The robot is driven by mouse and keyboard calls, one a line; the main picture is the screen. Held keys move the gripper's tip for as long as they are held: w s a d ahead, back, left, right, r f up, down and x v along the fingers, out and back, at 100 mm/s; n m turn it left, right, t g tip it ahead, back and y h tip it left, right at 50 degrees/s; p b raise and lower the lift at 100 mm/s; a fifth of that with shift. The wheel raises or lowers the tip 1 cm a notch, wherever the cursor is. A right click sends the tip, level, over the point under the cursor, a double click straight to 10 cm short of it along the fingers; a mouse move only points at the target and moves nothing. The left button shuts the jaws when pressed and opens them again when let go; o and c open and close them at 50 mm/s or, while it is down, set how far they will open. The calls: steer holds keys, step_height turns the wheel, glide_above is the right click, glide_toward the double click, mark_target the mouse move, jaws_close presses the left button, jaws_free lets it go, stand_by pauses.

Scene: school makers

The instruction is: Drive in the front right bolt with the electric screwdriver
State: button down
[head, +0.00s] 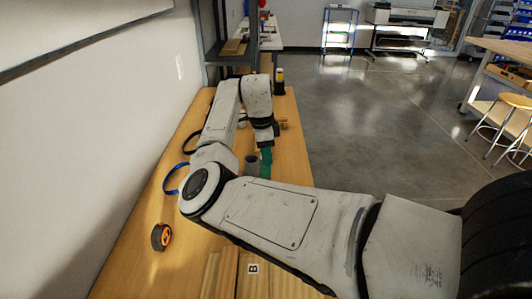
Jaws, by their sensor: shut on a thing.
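My gripper (265,141) is over the wooden table at the far side of my bent arm, pointing down. It is shut on a green tool, which looks like the electric screwdriver (266,163). The tool hangs roughly upright, and its lower end is hidden behind my arm. The front right bolt cannot be made out, and I cannot tell whether the tool touches anything.
The long wooden table (140,262) runs along the wall. A grey cup (251,164) stands close left of the tool. A blue ring (168,188), black ring (184,147), orange-black roll (161,237), boards (226,272) and black-yellow object (279,84) are on it. Open floor lies right.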

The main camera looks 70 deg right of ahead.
steer(key=shift+f+p, duration=0.6)
steer(key=shift+f, duration=0.1)
stand_by(3.5)
steer(key=shift+r, duration=0.15)
step_height(320, 180, up, 6)
steer(key=p, duration=0.5)
steer(key=shift+d, duration=0.1)
